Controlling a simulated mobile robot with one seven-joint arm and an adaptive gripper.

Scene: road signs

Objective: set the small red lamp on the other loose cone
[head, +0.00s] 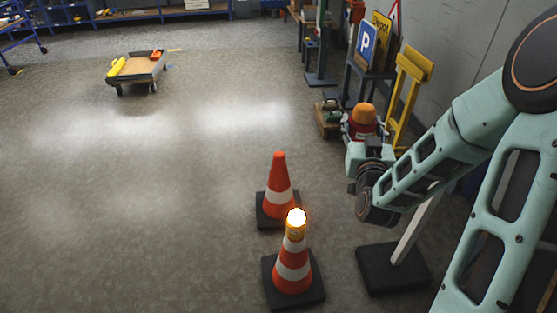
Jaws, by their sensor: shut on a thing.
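My gripper (363,132) is right of centre, with a finger on each side of a small red lamp (362,118) with an orange dome. It is shut on the lamp and holds it upright; the lamp's lower part is partly hidden. An orange-and-white cone (278,170) with a bare tip stands upright on a dark base, left of and below the gripper in the picture. A nearer striped cone (292,268) stands in front of it and carries a lit, glowing amber lamp (296,219) on its tip.
A low cart (139,70) with yellow and red items stands far left. A dark base (392,268) with a pale post stands right of the cones. The floor to the left is clear.

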